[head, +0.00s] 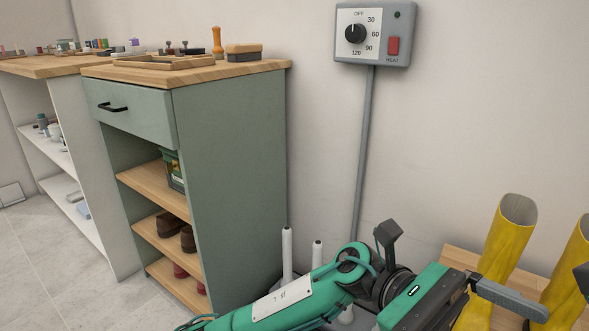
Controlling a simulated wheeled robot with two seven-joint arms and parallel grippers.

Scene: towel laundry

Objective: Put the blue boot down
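No blue boot shows in the head view. My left gripper (512,299) is at the lower right, at the end of a green arm. One grey finger points right, in front of a yellow boot (510,240). The other finger and anything between them are cut off or hidden, so I cannot tell whether it is open or holds something. A second yellow boot (568,262) stands at the right edge. My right gripper cannot be made out.
A wooden surface (460,257) lies behind my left gripper. White upright pegs (287,255) stand near the wall. A green cabinet (230,180) with shelves stands at left, brushes on top. A heater dial box (372,35) is on the wall. A dark piece cuts in at the right edge.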

